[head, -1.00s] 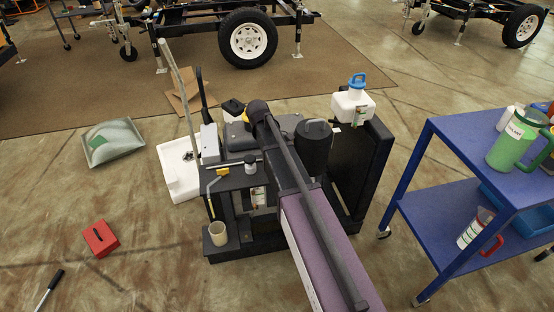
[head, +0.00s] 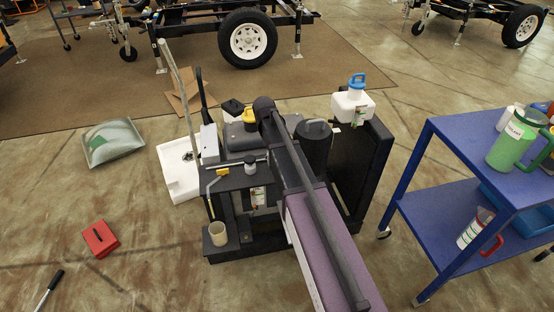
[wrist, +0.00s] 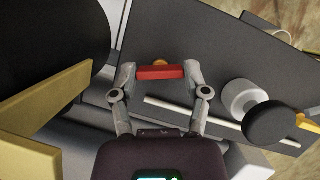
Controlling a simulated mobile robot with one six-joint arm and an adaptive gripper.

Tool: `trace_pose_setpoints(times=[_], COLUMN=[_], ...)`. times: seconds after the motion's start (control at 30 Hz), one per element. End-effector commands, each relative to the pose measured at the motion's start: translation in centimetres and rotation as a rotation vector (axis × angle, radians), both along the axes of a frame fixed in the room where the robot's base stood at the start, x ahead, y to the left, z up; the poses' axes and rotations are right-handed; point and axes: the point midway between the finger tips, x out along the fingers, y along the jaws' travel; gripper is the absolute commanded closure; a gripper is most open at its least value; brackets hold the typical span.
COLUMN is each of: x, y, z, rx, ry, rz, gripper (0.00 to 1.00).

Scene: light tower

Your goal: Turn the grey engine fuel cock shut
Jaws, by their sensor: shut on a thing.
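In the wrist view, the fuel cock's red lever (wrist: 160,72) lies crosswise between the fingertips of my gripper (wrist: 160,76). The gripper is shut on this lever. A small brass-orange part (wrist: 160,62) shows just behind the lever; the rest of the cock is hidden. A dark grey panel (wrist: 215,45) lies beyond it. In the head view, the dark light tower machine (head: 245,220) stands in the middle of the floor. My arm reaches over it and hides the gripper and the cock there.
A white knob with a black cap (wrist: 262,112) stands close right of the fingers. Yellow bars (wrist: 45,100) lie to the left. A beige cup (head: 218,234) sits on the machine's front corner. A blue cart (head: 455,150) stands right, a red box (head: 100,238) left.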

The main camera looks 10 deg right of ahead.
Motion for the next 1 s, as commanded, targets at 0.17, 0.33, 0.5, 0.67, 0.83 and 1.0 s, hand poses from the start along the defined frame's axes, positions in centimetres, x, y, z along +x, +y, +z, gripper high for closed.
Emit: trace_pose_setpoints(times=[0.17, 0.33, 0.5, 0.67, 0.83, 1.0], x=[-0.12, -0.08, -0.05, -0.05, -0.08, -0.13], y=[0.00, 0.00, 0.00, 0.01, 0.04, 0.08], z=[-0.03, -0.01, 0.00, 0.00, 0.00, -0.01], rx=[0.000, 0.000, -0.001, 0.000, -0.001, -0.001], ry=[0.001, 0.001, 0.001, 0.000, 0.000, 0.000], rz=[0.001, 0.002, 0.002, 0.011, 0.051, 0.131], gripper=[0.06, 0.06, 0.06, 0.06, 0.06, 0.06])
